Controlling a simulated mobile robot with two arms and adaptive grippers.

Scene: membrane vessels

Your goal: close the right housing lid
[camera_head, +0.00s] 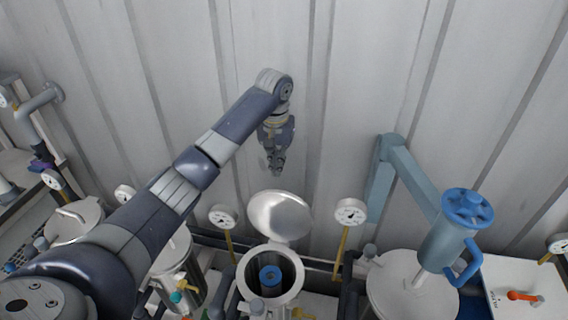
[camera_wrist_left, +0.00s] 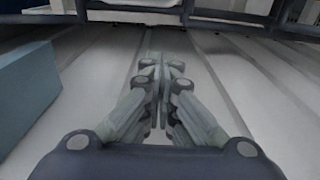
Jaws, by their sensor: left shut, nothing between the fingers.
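The open housing is a steel cylinder (camera_head: 271,283) with a round mouth at the bottom middle of the head view. A blue ring-shaped part shows down inside it. Its round metal lid (camera_head: 280,216) stands tilted up and back from the far side of the rim. My left gripper (camera_head: 277,171) hangs above and behind the raised lid, in front of the wall, and does not touch the lid. In the left wrist view my left gripper (camera_wrist_left: 155,125) has its fingers together with nothing between them. My right gripper is not in view.
Two dial gauges (camera_head: 223,217) and (camera_head: 351,212) flank the lid on yellow stems. A blue-grey davit arm with a blue handwheel (camera_head: 467,208) stands over a larger closed vessel (camera_head: 412,290) at right. The ribbed wall (camera_head: 350,80) rises close behind the gripper.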

